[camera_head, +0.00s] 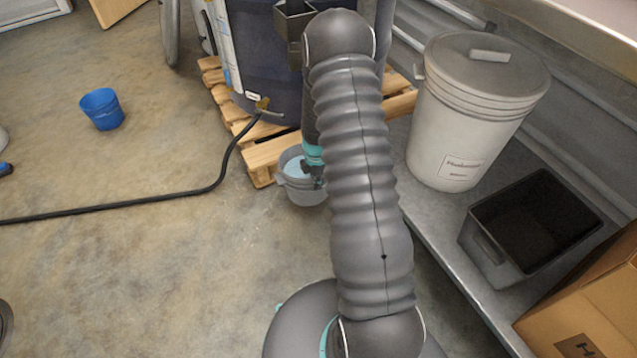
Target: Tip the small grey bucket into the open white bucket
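The small grey bucket (302,190) is by the front of the wooden pallet, left of my arm, and something pale blue shows inside it. My gripper (313,170) points down at the bucket's right rim, and my arm hides part of it. Whether its fingers are closed on the rim, I cannot tell. Whether the bucket rests on the floor or hangs, I cannot tell. A white bucket (462,130) stands on the grey shelf at the right. A grey lid with a handle covers its top. No open white bucket shows in this view.
A dark blue barrel (265,60) stands on the wooden pallet (262,158). A black hose (150,203) runs from it across the floor. A blue bucket (102,110) stands at the left. A dark tub (483,250) and a cardboard box (590,305) are at the right. The left floor is mostly clear.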

